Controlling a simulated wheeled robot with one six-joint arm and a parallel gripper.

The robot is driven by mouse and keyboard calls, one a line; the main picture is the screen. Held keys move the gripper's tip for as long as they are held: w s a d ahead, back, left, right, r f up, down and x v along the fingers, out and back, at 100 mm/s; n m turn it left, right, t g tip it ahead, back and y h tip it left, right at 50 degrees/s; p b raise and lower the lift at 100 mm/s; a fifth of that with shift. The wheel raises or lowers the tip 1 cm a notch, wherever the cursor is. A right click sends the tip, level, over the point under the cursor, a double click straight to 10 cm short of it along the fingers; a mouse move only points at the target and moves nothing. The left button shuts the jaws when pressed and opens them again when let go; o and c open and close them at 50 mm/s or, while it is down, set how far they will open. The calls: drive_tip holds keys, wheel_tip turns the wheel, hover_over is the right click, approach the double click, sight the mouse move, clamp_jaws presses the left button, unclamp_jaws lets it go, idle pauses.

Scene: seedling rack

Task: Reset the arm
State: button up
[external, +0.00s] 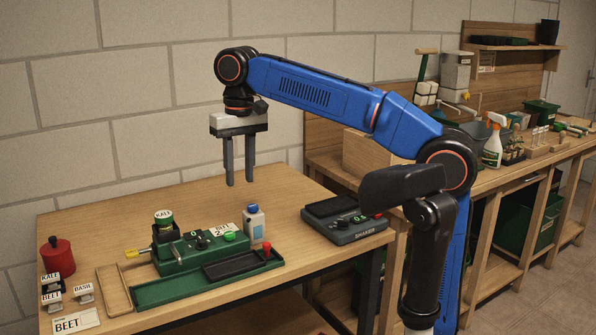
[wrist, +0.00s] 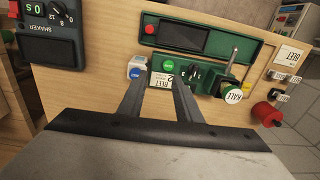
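My gripper (external: 240,182) hangs above the bench, pointing down, with its two fingers apart and nothing between them. In the wrist view its fingers (wrist: 158,88) show the same gap, with the bench below. The arm reaches left from its column, and the gripper is clear of everything on the bench.
A dark shaker (external: 344,222) sits at the bench's right. A red pot (external: 57,257), small name cards (external: 84,291) and a wooden tray (external: 113,291) are at the left. A green tray (external: 155,293) lies in front of the machine. A block wall (external: 120,80) stands behind.

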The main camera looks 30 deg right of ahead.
drive_tip(key=s+d+f, duration=1.6)
drive_tip(key=d+f, duration=0.2)
drive_tip(key=d, duration=0.3)
drive_tip(key=s+d+f+t, duration=0.1)
drive_tip(key=d+f+t, duration=0.3)
drive_tip(key=d+f, duration=0.4)
wheel_tip(320, 180, down, 6)
drive_tip(key=shift+t, duration=0.3)
drive_tip(key=shift+r, duration=0.1)
idle(0.3)
